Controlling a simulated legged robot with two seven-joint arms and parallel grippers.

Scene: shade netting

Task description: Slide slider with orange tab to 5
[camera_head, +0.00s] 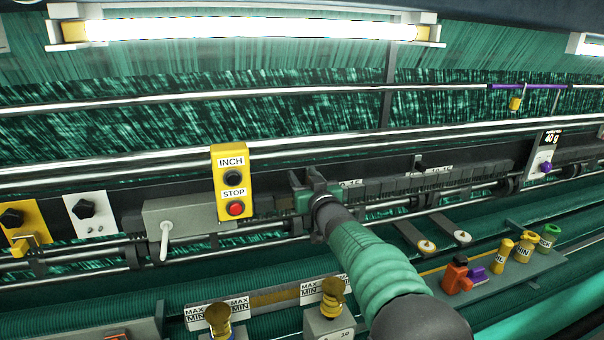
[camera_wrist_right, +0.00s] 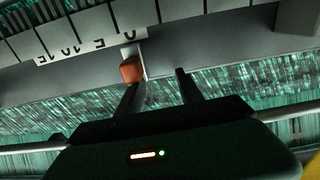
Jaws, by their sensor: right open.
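The orange tab (camera_wrist_right: 131,70) shows in the right wrist view, on a grey slider below a white scale (camera_wrist_right: 85,48). The scale appears upside down, with 0 at its right end and 5, 10 and 15 running to the left. The tab stands by the 0 end. My right gripper (camera_wrist_right: 157,76) is open, and nothing shows between its fingers. Its left-hand fingertip in this view is right at the tab; I cannot tell whether they touch. In the head view my right gripper (camera_head: 312,190) is at the machine's rail and hides the tab. My left gripper is not in view.
A yellow INCH/STOP box (camera_head: 233,182) stands just left of my right gripper. A second scale with a dark tab (camera_head: 420,167) is to the right.

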